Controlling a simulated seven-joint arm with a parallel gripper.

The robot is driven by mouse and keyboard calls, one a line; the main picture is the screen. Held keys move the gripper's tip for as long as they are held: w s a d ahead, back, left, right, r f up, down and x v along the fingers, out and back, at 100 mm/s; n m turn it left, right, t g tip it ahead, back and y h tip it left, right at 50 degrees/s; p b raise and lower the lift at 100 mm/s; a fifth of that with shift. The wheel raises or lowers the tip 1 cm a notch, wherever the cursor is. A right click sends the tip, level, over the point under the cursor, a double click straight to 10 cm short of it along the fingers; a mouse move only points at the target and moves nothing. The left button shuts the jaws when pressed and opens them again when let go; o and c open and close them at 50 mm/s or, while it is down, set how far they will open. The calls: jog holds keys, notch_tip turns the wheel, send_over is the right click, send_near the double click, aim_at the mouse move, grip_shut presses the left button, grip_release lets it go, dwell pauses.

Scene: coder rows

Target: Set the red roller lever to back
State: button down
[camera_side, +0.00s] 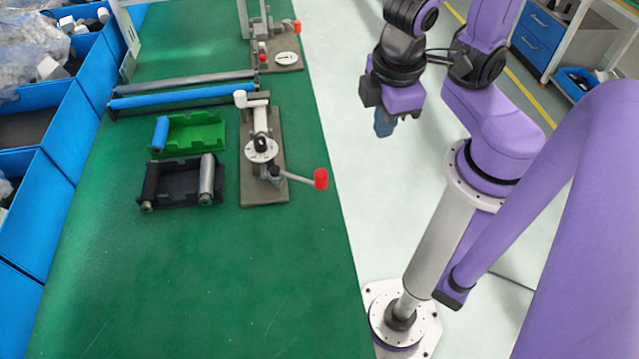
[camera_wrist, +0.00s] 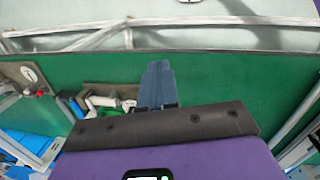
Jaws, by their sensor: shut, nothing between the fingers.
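The red-knobbed roller lever (camera_side: 320,179) sticks out to the right from the near fixture (camera_side: 250,190) on the green table. Its light rod runs from a pivot below a white dial and tilts slightly down to the right. My gripper (camera_side: 384,128) is up to the right of the lever, past the table's right edge and apart from it. Its blue fingers are together and empty; they also show in the wrist view (camera_wrist: 158,68). In the wrist view, part of a fixture (camera_wrist: 108,101) shows left of the fingers, and I cannot make out the near red knob.
A second fixture (camera_side: 278,58) with an orange-red knob stands at the back. Left of the near fixture are a green tray (camera_side: 205,135) and a black tray (camera_side: 180,193) with rollers. A blue roller (camera_side: 185,97) lies behind. The table's front is clear.

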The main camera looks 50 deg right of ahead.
jog(key=s+a+f+m+t, duration=0.1)
jog(key=a+f+m+t, duration=0.1)
jog(key=a, duration=0.5)
jog(key=s+a+f+m+t+h, duration=0.1)
jog(key=a+m+t, duration=0.2)
jog(key=a, duration=0.5)
jog(key=shift+f+m+t, duration=0.35)
jog(key=shift+m+t, duration=0.05)
jog(key=shift+m, duration=0.1)
jog(key=w+d+f, duration=0.5)
jog(key=w+f, duration=0.2)
jog(key=f, duration=0.1)
jog(key=shift+w+d, duration=0.2)
jog(key=shift+d, duration=0.2)
jog(key=shift+d, duration=0.1)
